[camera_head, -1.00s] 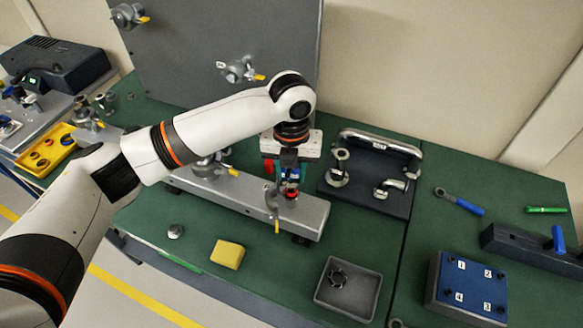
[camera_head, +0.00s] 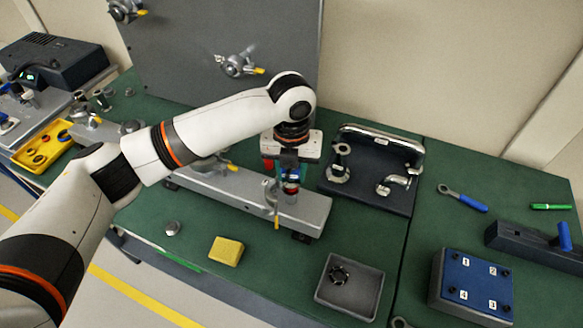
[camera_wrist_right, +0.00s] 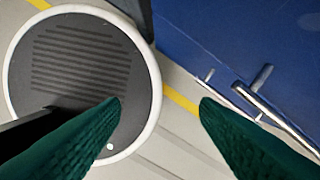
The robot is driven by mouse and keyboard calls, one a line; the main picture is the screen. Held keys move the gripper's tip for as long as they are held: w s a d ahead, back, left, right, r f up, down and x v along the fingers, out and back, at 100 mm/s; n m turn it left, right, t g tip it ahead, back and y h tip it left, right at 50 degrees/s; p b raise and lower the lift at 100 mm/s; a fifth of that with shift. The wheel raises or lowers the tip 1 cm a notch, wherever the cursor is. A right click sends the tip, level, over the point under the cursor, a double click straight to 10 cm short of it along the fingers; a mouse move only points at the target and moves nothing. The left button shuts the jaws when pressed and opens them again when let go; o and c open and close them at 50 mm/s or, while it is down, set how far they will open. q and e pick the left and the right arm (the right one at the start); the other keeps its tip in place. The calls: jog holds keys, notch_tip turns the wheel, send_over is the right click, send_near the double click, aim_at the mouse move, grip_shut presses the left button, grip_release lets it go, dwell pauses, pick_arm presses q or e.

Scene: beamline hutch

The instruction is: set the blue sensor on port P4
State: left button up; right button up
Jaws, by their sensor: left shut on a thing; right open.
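My left gripper (camera_head: 289,168) points down over the right part of the grey metal rail (camera_head: 245,201), in the middle of the table. It is shut on a small part with blue and red on it, which looks like the blue sensor (camera_head: 291,198). The fingers and wrist hide much of this part, and I cannot tell whether it touches the rail. No P4 label is readable there. A clamp with a yellow handle (camera_head: 277,222) stands close beside it. My right gripper (camera_wrist_right: 161,102) is open and empty in the right wrist view, with dark green fingers.
A dark stand with a handle (camera_head: 365,190) is right of the rail. A yellow sponge (camera_head: 226,251), a grey tray (camera_head: 349,292) and a blue numbered block (camera_head: 470,283) are nearer the front. The right wrist view shows floor, my round base and a blue surface (camera_wrist_right: 225,40).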

pick_arm(q)
jog(key=shift+f, duration=0.45)
dwell(0.3)
jog(key=o, duration=1.1)
jog(key=shift+o, duration=0.3)
jog(key=shift+d, duration=0.15)
jog(key=shift+r, duration=0.1)
